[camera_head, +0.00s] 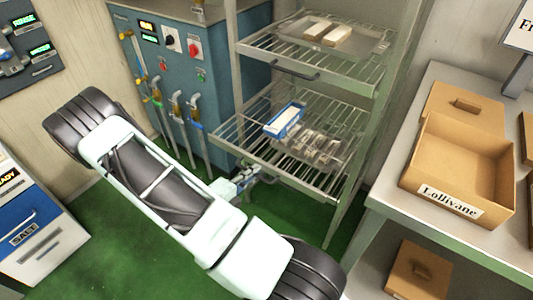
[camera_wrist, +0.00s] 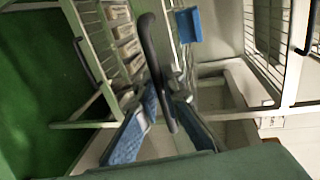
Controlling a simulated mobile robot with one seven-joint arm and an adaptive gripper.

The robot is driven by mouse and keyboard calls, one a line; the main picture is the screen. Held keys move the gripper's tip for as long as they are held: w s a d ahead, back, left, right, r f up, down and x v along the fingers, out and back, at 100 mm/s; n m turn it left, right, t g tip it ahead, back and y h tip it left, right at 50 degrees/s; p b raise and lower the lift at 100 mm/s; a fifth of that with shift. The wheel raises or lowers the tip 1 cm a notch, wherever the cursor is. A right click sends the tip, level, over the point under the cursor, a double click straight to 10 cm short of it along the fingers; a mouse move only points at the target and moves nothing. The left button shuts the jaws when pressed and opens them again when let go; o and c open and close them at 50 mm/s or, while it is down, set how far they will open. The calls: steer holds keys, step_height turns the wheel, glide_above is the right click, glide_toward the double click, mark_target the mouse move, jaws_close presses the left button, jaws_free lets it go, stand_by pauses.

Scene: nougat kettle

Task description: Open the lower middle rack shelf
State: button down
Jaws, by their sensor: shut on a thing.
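The wire rack shelf (camera_head: 225,130) at the lower level of the metal rack holds a blue-and-white box (camera_head: 285,120) and several wrapped grey packs (camera_head: 312,147). Its dark handle (camera_wrist: 150,45) runs upright through the wrist view. My gripper (camera_head: 250,177) is at the shelf's front edge, shut on this handle. In the wrist view, the blue finger pads of my gripper (camera_wrist: 167,108) lie on either side of the handle. I cannot tell how far out the shelf stands.
An upper shelf (camera_head: 345,82) with its own handle (camera_head: 295,71) carries a tray (camera_head: 365,45). A blue machine with valves (camera_head: 160,70) stands left of the rack. A table with a cardboard box (camera_head: 425,160) is at the right. Green floor (camera_head: 90,215) is clear at the left.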

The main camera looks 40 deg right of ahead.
steer(key=f+p+v, duration=0.1)
steer(key=v, duration=0.7)
steer(key=shift+a+f, duration=0.3)
steer(key=c, duration=2.3)
jaws_free()
steer(key=shift+c, duration=0.2)
steer(key=v, duration=1.2)
steer(key=shift+d, duration=0.1)
